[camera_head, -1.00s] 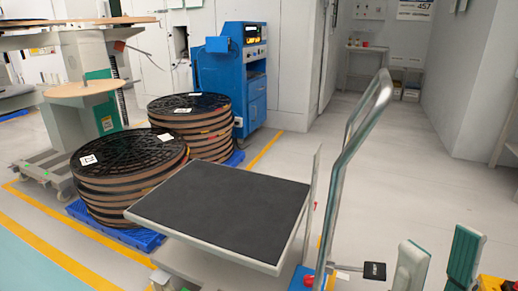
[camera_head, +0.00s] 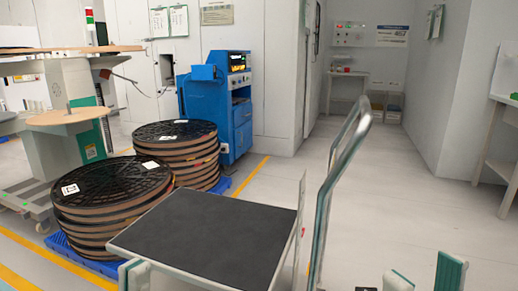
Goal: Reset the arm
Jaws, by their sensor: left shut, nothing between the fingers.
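My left gripper (camera_head: 135,272) shows at the bottom edge, in front of the left corner of the cart's dark platform. It is shut and empty, and mostly cut off by the frame. My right gripper (camera_head: 424,274) is at the bottom right, right of the cart's handle. Its two white and green fingers stand apart with nothing between them. The rest of both arms is out of view.
A cart with a dark platform (camera_head: 205,235) and a metal handle (camera_head: 335,180) stands close in front. Stacked reels (camera_head: 112,190) on blue pallets and a blue machine (camera_head: 220,105) stand behind it. Free floor (camera_head: 420,190) lies to the right.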

